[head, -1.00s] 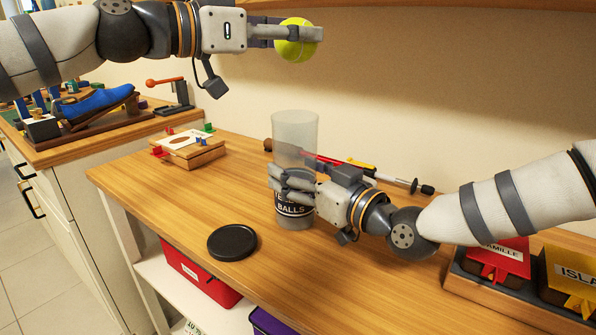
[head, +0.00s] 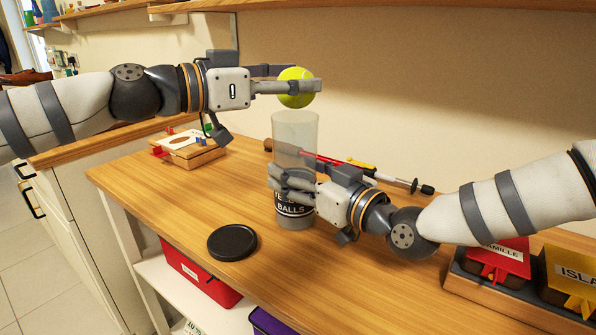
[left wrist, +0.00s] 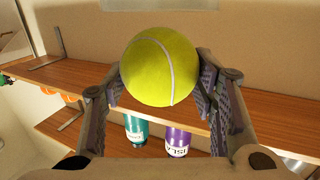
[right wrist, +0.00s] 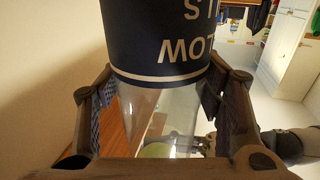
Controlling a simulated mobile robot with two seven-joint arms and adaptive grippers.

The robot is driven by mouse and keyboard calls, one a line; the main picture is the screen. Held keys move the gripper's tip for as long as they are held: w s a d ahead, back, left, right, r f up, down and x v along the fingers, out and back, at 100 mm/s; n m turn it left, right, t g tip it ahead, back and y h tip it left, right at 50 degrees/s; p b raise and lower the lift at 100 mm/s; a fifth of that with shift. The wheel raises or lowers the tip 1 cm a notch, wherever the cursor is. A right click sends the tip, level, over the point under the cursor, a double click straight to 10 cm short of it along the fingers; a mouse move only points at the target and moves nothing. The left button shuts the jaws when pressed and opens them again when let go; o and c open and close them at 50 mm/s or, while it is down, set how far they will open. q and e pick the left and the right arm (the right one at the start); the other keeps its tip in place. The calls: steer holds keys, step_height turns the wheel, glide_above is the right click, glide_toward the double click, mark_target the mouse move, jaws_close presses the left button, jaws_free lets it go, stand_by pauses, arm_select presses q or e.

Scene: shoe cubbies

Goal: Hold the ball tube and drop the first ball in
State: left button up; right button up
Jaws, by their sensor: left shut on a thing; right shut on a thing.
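A yellow-green tennis ball (head: 296,88) is held between the fingers of my left gripper (head: 300,88), just above the open top of the ball tube. The ball also fills the middle of the left wrist view (left wrist: 160,66). The clear ball tube (head: 296,132) stands upright on the wooden bench with a dark label reading "BALLS" low on it. My right gripper (head: 292,184) is shut around the tube's lower half. In the right wrist view the tube (right wrist: 160,100) sits between the fingers. A black round lid (head: 232,242) lies flat on the bench, left of the tube.
A small wooden box (head: 188,148) with coloured pegs stands at the back left of the bench. A rod-like tool (head: 390,180) lies behind the tube. Red and yellow labelled trays (head: 500,262) stand at the right. The bench's front left is clear.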

arm_select(q)
steer(key=shift+f, duration=0.25)
steer(key=o, duration=1.2)
steer(key=v, duration=1.2)
arm_select(e)
steer(key=o, duration=1.2)
